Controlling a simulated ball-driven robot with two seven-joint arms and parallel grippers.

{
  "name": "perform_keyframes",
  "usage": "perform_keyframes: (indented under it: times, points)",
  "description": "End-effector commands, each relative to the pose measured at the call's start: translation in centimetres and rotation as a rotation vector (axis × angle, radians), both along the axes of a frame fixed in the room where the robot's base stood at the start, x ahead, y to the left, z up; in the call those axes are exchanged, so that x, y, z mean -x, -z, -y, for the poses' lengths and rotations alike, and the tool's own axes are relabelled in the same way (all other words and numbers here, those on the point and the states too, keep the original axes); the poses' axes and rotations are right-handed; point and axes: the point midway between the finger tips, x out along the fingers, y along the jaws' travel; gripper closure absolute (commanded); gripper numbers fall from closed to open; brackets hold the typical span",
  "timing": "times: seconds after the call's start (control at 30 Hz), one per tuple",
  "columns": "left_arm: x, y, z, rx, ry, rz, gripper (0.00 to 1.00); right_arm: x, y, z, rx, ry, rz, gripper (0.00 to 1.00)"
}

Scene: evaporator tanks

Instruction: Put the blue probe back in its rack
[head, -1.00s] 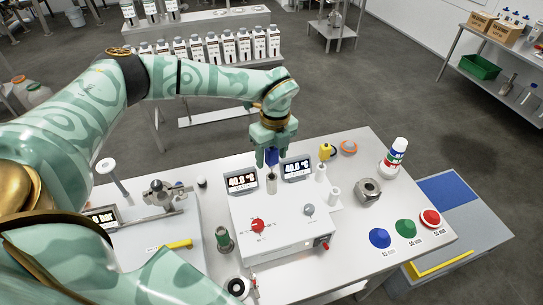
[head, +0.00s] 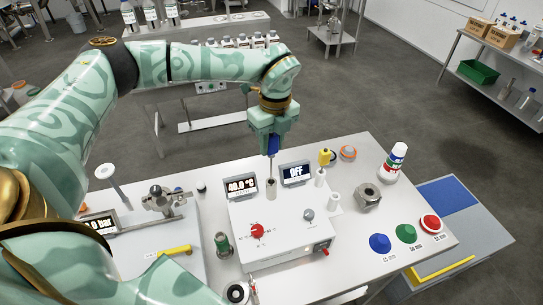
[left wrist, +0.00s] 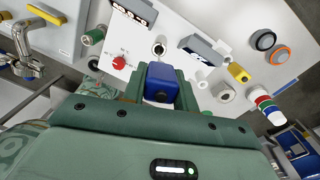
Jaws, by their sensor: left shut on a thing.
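My left gripper (head: 272,140) is shut on the blue probe (head: 272,147) above the white control box (head: 280,230). The probe hangs upright, its thin metal shaft pointing down at the open well (head: 271,185) on the box's back edge. I cannot tell whether the tip is clear of the well. In the left wrist view the blue probe head (left wrist: 160,82) sits between the fingers, the well (left wrist: 158,48) beyond it. To the right stand white tube holders (head: 333,199), likely the rack; a yellow probe (head: 325,156) is at the rear one. My right gripper is out of view.
Two displays flank the well: the left (head: 242,186) reads 40.0 °C, the right (head: 296,172) reads OFF. A valve assembly (head: 160,200) stands left.

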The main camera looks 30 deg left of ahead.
Motion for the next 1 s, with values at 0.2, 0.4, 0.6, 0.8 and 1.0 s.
perform_keyframes:
  times: [0.2,0.4,0.6,0.8,1.0]
  points:
    - [0.0,-3.5,0.0,-0.001,0.000,0.001,0.98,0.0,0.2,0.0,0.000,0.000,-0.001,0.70]
    - [0.0,-4.6,0.0,0.000,0.000,0.000,0.98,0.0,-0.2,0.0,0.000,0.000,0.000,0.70]
    - [0.0,-6.1,0.0,0.000,0.000,0.000,0.98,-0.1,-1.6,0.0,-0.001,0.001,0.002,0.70]
    - [0.0,-7.5,0.0,0.000,-0.001,0.000,0.98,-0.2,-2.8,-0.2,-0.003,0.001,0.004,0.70]
    - [0.0,-8.9,0.0,0.000,0.000,0.000,0.98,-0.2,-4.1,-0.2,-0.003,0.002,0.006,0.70]
